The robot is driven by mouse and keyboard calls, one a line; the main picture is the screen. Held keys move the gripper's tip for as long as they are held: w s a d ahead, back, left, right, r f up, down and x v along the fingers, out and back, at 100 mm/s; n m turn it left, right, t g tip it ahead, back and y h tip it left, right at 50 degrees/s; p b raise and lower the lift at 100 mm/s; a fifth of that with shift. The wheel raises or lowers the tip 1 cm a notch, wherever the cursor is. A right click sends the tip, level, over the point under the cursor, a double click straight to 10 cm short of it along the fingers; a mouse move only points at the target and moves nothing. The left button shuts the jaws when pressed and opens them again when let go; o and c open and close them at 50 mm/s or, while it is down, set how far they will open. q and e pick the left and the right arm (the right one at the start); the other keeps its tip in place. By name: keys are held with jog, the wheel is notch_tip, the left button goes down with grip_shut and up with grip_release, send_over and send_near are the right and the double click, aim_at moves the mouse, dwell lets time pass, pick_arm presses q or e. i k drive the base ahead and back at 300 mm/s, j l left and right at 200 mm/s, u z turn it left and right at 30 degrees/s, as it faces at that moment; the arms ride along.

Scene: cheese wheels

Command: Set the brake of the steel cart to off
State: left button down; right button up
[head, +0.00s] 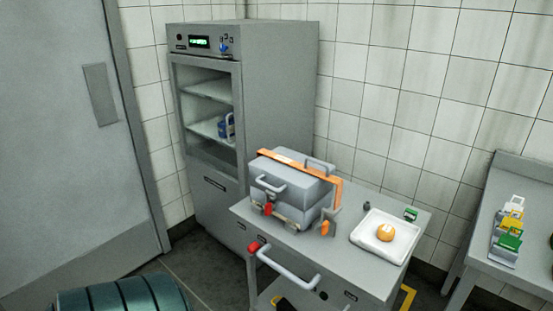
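The steel cart (337,257) stands in the lower middle of the head view, in front of a tall steel cabinet. Its push handle (287,267) faces me. A red knob (254,247) sits at the left end of the handle; I cannot tell whether it is the brake or how it is set. The cart's wheels are out of view. Neither of my grippers is in view.
On the cart are a grey case (284,190) with an orange strap and a white tray (366,244) holding an orange wheel (385,232). Behind stands the cabinet (281,95). A steel table (534,205) is right; a teal ribbed object (122,298) is lower left.

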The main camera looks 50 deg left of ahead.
aim_at(253, 247)
jog(key=u, duration=1.85)
